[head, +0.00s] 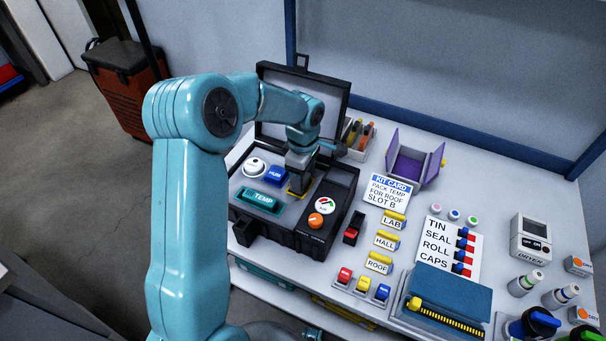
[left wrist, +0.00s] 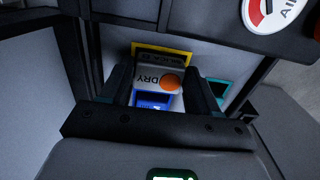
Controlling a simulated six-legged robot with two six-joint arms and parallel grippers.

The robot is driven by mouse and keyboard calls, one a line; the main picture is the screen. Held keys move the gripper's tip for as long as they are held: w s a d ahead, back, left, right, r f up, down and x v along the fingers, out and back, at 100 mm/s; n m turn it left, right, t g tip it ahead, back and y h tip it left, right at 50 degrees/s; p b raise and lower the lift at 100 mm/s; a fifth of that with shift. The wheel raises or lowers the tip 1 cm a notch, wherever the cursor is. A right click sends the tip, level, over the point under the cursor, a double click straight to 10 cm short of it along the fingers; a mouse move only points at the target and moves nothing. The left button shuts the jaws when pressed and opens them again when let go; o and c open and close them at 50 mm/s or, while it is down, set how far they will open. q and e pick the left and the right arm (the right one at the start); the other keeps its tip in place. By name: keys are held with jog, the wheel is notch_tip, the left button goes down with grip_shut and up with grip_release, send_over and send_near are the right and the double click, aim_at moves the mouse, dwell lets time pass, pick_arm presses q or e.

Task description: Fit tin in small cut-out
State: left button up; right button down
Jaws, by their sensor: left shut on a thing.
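My left gripper (head: 298,184) points down over the open black case (head: 289,232). In the left wrist view the left gripper (left wrist: 160,88) is shut on a grey tin (left wrist: 145,74) marked DRY with an orange dot. The yellow-edged small cut-out (left wrist: 162,51) shows just past the tin; its yellow edge also shows under the gripper in the head view (head: 295,194). The gripper hides the tin in the head view. I cannot tell whether the tin is above the cut-out or partly in it. My right gripper is not in view.
The case also holds a blue HUM block (head: 277,175), a teal TEMP block (head: 259,201), a white round piece (head: 254,166) and an AIR dial (head: 325,206). Its lid (head: 301,95) stands open behind. Right of the case are a kit card (head: 390,190), label blocks and a checklist (head: 447,247).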

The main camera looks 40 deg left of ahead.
pick_arm(q)
jog(key=shift+f+b, duration=0.9)
jog(key=shift+b, duration=0.3)
dwell(2.9)
jog(key=o, duration=1.3)
jog(key=shift+r, duration=0.1)
jog(key=shift+r+p, duration=2.45)
jog(key=shift+r, duration=1)
